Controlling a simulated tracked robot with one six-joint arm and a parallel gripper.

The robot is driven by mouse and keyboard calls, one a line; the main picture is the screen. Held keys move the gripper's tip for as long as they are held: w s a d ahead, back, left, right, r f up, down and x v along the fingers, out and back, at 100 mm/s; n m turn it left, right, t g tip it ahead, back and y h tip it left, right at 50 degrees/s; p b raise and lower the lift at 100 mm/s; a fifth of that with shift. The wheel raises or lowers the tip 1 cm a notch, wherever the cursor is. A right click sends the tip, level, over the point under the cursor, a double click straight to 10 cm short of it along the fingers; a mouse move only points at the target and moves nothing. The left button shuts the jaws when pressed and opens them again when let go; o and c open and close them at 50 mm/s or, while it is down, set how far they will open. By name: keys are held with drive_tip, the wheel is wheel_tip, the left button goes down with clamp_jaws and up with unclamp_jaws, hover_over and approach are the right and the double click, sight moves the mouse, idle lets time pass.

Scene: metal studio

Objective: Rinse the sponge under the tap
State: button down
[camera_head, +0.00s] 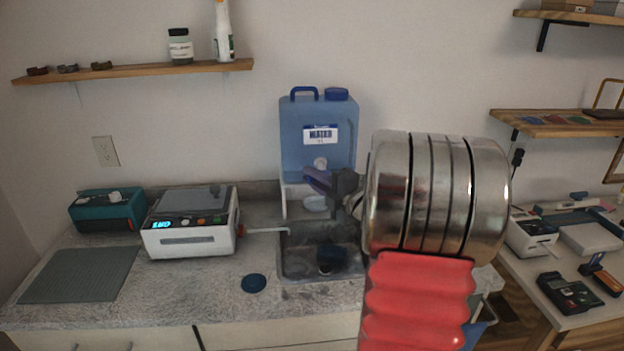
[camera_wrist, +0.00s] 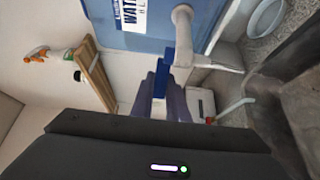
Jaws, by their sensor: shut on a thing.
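The tap (camera_head: 320,163) is a white spout low on the front of a blue water container (camera_head: 318,112). It also shows in the wrist view (camera_wrist: 182,35), with a blue lever (camera_wrist: 168,65) beside it. My gripper (camera_head: 317,180) is just in front of the tap; in the wrist view its purplish fingers (camera_wrist: 162,98) close around the blue piece, seemingly the lever. A dark blue and black object (camera_head: 331,258) lies in the sink (camera_head: 297,262); I cannot tell whether it is the sponge. No sponge shows clearly, and my arm hides the sink's right side.
A white machine (camera_head: 190,222) stands left of the sink, its thin pipe reaching toward it. A dark blue disc (camera_head: 254,283) and grey mat (camera_head: 80,275) lie on the counter. A wooden shelf (camera_head: 135,72) hangs at left. A side table (camera_head: 560,270) with tools is at right.

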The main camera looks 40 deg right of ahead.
drive_tip(key=shift+f, duration=0.15)
drive_tip(key=c, duration=1.7)
unclamp_jaws()
drive_tip(key=s, duration=1.3)
drive_tip(key=shift+s+a, duration=0.35)
drive_tip(key=shift+s, duration=0.05)
drive_tip(key=shift+c, duration=0.2)
